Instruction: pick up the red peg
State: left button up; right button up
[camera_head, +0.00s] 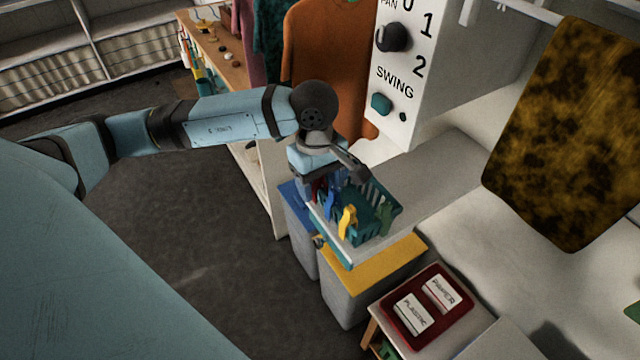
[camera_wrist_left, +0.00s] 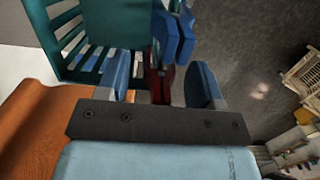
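My left gripper (camera_head: 325,185) reaches down at the left rim of a teal basket (camera_head: 372,212) in the head view. In the left wrist view its two blue fingers (camera_wrist_left: 160,85) stand apart, with the dark red peg (camera_wrist_left: 160,80) between them and a gap on either side. The red peg shows as a small patch in the head view (camera_head: 318,190), largely hidden by the gripper. A blue peg (camera_wrist_left: 175,35) is just past the red one in the wrist view. A yellow peg (camera_head: 347,221) hangs on the basket's near side. My right gripper is not in view.
The basket stands on a pale ledge (camera_head: 440,165) below a panel with knobs (camera_head: 400,75). An orange cloth (camera_head: 325,60) hangs behind the arm. A yellow-topped bin (camera_head: 375,265) and a red tray (camera_head: 428,305) with labels are nearer. The floor left is clear.

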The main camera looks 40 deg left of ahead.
pick_arm(q)
jog(key=c, duration=0.9)
jog(key=shift+r, duration=0.2)
jog(key=shift+c, duration=0.2)
notch_tip(320, 180, up, 20)
jog(key=b, duration=0.1)
jog(key=shift+f+b, duration=0.15)
jog(key=shift+b, duration=0.2)
